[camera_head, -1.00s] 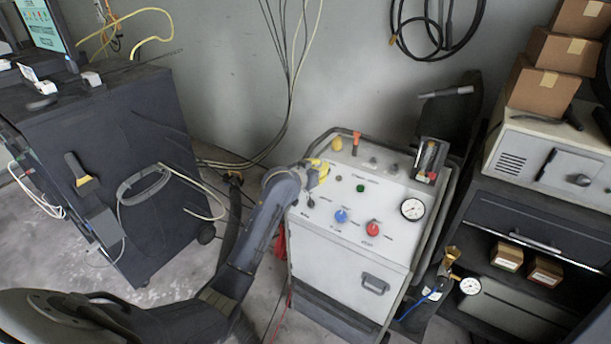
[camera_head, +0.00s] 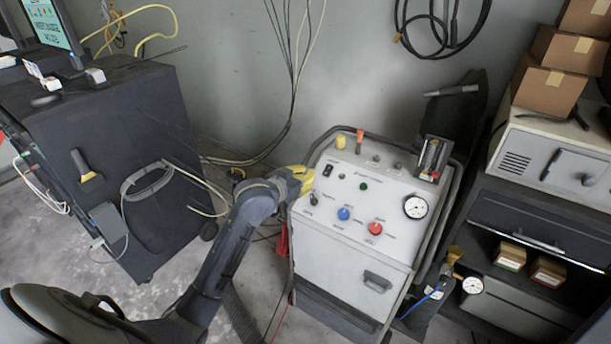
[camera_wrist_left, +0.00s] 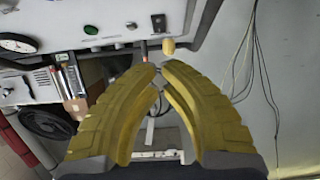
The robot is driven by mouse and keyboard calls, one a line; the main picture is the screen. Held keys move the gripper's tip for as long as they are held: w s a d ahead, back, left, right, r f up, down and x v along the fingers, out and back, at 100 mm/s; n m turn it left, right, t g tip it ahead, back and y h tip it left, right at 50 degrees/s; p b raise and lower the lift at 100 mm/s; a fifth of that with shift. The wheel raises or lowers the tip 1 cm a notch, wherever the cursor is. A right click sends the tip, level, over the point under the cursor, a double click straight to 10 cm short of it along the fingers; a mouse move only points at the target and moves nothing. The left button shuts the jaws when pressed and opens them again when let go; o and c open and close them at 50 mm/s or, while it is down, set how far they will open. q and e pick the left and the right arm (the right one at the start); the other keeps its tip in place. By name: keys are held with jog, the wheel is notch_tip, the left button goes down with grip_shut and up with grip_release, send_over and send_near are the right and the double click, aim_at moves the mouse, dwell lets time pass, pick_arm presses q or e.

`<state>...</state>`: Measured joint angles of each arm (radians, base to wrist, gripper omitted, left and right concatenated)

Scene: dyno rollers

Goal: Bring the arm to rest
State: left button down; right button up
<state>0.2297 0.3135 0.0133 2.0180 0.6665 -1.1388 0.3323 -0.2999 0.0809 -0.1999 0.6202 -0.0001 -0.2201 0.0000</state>
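My left gripper (camera_head: 303,178), with yellow fingers, is at the upper left edge of the grey control cart (camera_head: 335,258). In the left wrist view its fingertips (camera_wrist_left: 160,67) come together with nothing held between them. The cart's sloped panel has a black switch (camera_head: 327,170), a green button (camera_head: 363,186), a blue knob (camera_head: 344,214), a red knob (camera_head: 375,228) and a round gauge (camera_head: 415,207). A yellow knob (camera_head: 340,142) stands at the panel's back edge and also shows beyond the fingertips in the wrist view (camera_wrist_left: 168,46). My right gripper is not in view.
A dark cabinet (camera_head: 105,190) with a coiled cable stands left. A dark shelf unit (camera_head: 525,235) with cardboard boxes (camera_head: 548,90) on top stands right. Cables (camera_head: 285,100) hang along the wall behind. Some floor is clear between cabinet and cart.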

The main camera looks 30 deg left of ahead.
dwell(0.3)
pick_arm(q)
jog(key=s+d+f+m+g+y, duration=0.2)
jog(key=s+f, duration=0.8)
jog(key=s+a+f+m+g+y, duration=0.1)
jog(key=s+f+g, duration=0.15)
jog(key=s, duration=0.65)
jog(key=s+f+m+g+y, duration=0.1)
jog(key=s+f+y, duration=0.15)
jog(key=s, duration=0.75)
jog(key=s+a+f+m+g+y, duration=0.15)
jog(key=s+f, duration=0.25)
jog(key=s, duration=0.5)
jog(key=s+d+f+g+h, duration=0.1)
jog(key=s+d+f+h, duration=0.15)
jog(key=f, duration=1.35)
jog(key=s+d+f+g+h, duration=0.15)
jog(key=d+f, duration=0.25)
jog(key=f, duration=1.1)
jog(key=s+f+n+g+h, duration=0.1)
jog(key=s+f+n+g, duration=0.2)
jog(key=s+f, duration=1.7)
jog(key=shift+s+f, duration=0.3)
jog(key=shift+s, duration=0.1)
jog(key=shift+a, duration=0.1)
